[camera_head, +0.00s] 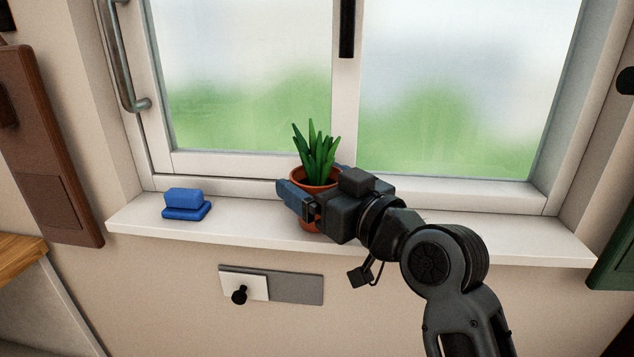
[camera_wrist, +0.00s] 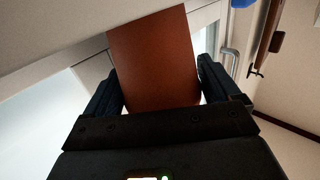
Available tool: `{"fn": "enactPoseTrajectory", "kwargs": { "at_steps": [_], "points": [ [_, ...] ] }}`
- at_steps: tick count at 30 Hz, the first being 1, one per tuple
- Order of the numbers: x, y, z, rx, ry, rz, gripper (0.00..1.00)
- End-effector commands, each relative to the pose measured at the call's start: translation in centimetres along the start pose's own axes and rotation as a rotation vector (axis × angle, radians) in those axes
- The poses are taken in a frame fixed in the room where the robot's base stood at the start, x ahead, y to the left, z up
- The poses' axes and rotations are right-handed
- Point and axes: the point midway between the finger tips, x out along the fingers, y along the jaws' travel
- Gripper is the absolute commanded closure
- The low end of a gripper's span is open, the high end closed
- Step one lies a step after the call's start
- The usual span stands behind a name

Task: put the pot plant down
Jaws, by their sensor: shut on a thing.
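The pot plant (camera_head: 318,160) has green spiky leaves in a terracotta pot. It is upright at the window sill (camera_head: 420,228), in the middle of the head view. My gripper (camera_head: 308,196) reaches in from the right and is shut on the pot. In the wrist view the pot's brown-orange side (camera_wrist: 155,62) sits between the two dark fingers of my gripper (camera_wrist: 158,92). The gripper hides part of the pot, and I cannot tell whether its base touches the sill.
A blue block on a blue base (camera_head: 186,204) stands on the sill to the left. The closed window (camera_head: 345,110) rises behind the plant. A grey and white plate with a black knob (camera_head: 272,285) is on the wall below. The sill between the blue block and the pot is clear.

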Motion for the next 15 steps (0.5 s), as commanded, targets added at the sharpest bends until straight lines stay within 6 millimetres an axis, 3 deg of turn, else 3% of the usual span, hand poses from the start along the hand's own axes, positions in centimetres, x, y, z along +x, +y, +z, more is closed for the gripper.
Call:
{"fn": "enactPoseTrajectory", "kwargs": {
  "at_steps": [6, 7, 10, 15],
  "points": [
    [-0.01, 0.01, 0.35, -0.001, 0.001, 0.000, 0.53],
    [0.00, 0.01, 0.40, 0.000, 0.000, 0.000, 0.10],
    [0.00, 0.01, 0.30, 0.000, -0.001, 0.000, 0.00],
    [0.00, 0.00, 0.29, 0.000, -0.001, 0.000, 0.00]
  ]
}}
